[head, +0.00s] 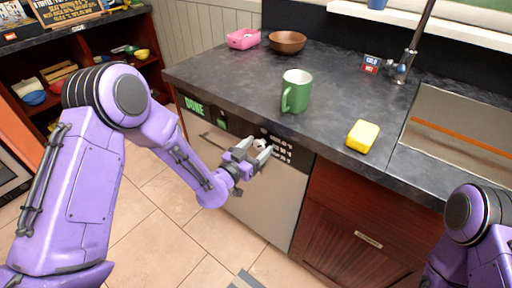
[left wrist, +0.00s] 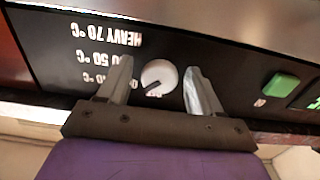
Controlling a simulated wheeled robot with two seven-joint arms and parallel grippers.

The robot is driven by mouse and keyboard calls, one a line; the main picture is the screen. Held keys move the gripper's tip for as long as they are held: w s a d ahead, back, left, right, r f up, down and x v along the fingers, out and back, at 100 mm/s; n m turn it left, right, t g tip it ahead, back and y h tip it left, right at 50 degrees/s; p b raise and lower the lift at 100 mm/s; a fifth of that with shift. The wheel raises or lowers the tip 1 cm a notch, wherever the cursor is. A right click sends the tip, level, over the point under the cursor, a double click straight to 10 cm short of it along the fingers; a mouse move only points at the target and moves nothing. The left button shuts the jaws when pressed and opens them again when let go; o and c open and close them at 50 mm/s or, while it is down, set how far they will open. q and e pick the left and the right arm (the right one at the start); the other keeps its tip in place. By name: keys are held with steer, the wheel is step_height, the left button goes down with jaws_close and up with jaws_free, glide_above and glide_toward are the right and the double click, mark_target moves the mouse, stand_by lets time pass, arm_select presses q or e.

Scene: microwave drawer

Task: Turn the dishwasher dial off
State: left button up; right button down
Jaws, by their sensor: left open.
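The dishwasher (head: 262,205) stands under the dark counter, with a silver door and a black control strip along its top. Its dial (left wrist: 159,77) is a round white knob with a dark pointer mark, beside printed temperature labels. The dial also shows in the head view (head: 261,145). My left gripper (left wrist: 158,72) is open, with one finger on each side of the dial; whether either finger touches it I cannot tell. In the head view my left gripper (head: 256,150) is at the control strip. The fingers of my right gripper are out of view.
On the counter stand a green mug (head: 296,92), a yellow sponge (head: 362,136), a wooden bowl (head: 287,41) and a pink object (head: 243,38). A sink (head: 455,130) is at the right. A green button (left wrist: 282,85) is beside the dial. The tiled floor in front is clear.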

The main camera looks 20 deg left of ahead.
arm_select(q)
steer(key=c, duration=1)
steer(key=shift+n, duration=0.4)
steer(key=n, duration=0.3)
steer(key=shift+n, duration=2.6)
steer(key=o, duration=1)
